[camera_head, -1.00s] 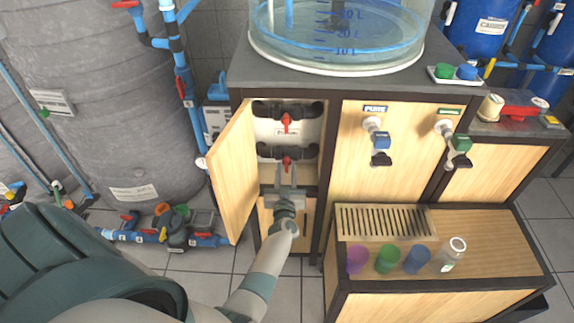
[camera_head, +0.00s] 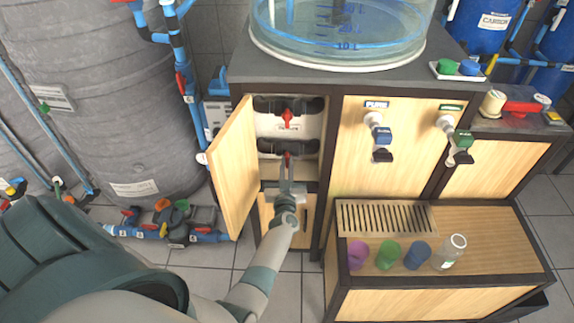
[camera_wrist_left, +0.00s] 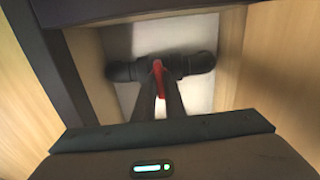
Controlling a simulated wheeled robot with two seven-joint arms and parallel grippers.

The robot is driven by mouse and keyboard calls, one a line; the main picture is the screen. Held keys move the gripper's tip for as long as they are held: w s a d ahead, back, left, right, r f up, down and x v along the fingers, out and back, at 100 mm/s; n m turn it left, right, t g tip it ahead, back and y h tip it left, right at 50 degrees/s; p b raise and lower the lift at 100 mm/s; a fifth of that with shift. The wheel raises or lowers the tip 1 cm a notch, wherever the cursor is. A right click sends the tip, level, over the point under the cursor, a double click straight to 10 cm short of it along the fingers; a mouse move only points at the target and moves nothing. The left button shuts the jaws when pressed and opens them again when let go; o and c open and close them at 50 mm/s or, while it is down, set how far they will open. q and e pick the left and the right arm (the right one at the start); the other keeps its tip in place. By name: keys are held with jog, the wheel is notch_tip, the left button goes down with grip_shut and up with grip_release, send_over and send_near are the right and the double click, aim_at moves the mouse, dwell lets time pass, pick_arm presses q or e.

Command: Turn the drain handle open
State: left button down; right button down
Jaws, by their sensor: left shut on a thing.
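Two red valve handles sit on dark pipes inside the open cabinet. The upper handle (camera_head: 288,117) hangs straight down, with a pale label plate below it. The lower handle (camera_head: 287,156) is partly hidden by my left gripper (camera_head: 286,168). In the left wrist view the red handle (camera_wrist_left: 158,72) lies between the fingertips of the left gripper (camera_wrist_left: 158,92), which are shut on it. The handle points toward the gripper, below a dark horizontal pipe (camera_wrist_left: 190,66). I cannot read which valve is the drain. My right gripper is not in view.
The cabinet's wooden door (camera_head: 233,168) stands open left of my arm. The frame post (camera_head: 325,180) bounds the opening on the right. A water tank (camera_head: 340,35) stands on top.

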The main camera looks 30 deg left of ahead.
pick_arm(q)
jog(key=shift+n, duration=0.4)
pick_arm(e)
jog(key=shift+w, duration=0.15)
pick_arm(q)
jog(key=shift+n, duration=0.9)
jog(key=n, duration=0.2)
jog(key=shift+n+b, duration=0.3)
jog(key=n+b, duration=0.1)
jog(key=n, duration=0.4)
jog(key=shift+f+n, duration=0.15)
jog(key=shift+n, duration=0.15)
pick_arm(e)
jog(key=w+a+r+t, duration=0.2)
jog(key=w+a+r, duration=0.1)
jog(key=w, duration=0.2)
pick_arm(q)
jog(key=shift+n+b, duration=0.3)
jog(key=shift+n, duration=0.2)
jog(key=n+b, duration=0.1)
jog(key=n, duration=0.2)
jog(key=shift+n+b, duration=0.4)
jog(key=shift+n, duration=1)
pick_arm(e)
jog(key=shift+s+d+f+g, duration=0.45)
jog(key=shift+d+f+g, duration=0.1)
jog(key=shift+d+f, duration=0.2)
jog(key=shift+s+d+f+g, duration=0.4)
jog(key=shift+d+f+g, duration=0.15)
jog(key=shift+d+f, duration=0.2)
